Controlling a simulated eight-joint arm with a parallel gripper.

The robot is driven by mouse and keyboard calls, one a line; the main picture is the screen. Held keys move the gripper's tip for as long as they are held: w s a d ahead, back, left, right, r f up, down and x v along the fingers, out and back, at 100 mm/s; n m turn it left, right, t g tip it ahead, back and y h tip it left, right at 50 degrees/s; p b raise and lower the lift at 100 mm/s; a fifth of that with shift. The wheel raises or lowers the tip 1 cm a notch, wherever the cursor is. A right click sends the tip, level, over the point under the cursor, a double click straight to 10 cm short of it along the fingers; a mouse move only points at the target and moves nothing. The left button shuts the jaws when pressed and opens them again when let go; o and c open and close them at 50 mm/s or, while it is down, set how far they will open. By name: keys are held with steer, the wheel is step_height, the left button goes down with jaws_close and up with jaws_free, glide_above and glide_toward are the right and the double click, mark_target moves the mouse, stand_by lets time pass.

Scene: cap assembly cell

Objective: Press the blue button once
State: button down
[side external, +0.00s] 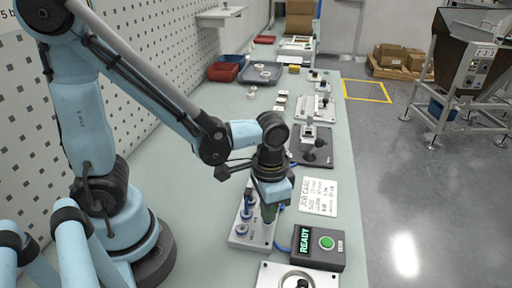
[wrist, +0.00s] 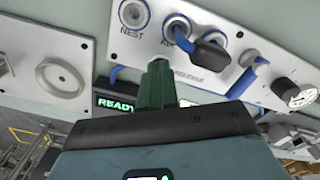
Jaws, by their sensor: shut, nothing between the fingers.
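My gripper (side external: 268,214) points down over a pale panel (side external: 239,241), its green fingers shut and empty. I cannot tell which blue part is the button. In the side view a blue round part (side external: 241,229) shows left of the fingers. Contact between fingertips and panel cannot be made out.
A dark READY box (side external: 317,260) with a green button (side external: 327,243) stands right of the panel. A white plate (side external: 270,277) is in front. A job card (side external: 320,197) and a dark fixture base (side external: 322,150) lie behind.

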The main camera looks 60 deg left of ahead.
steer(key=shift+f, duration=0.2)
steer(key=shift+r, duration=3.5)
steer(key=w+a+r+n+t, duration=0.2)
steer(key=a+r+n+t, duration=0.1)
steer(key=a+t, duration=0.4)
steer(key=shift+w+a+r, duration=0.15)
steer(key=shift+a+r, duration=0.15)
steer(key=shift+r, duration=0.3)
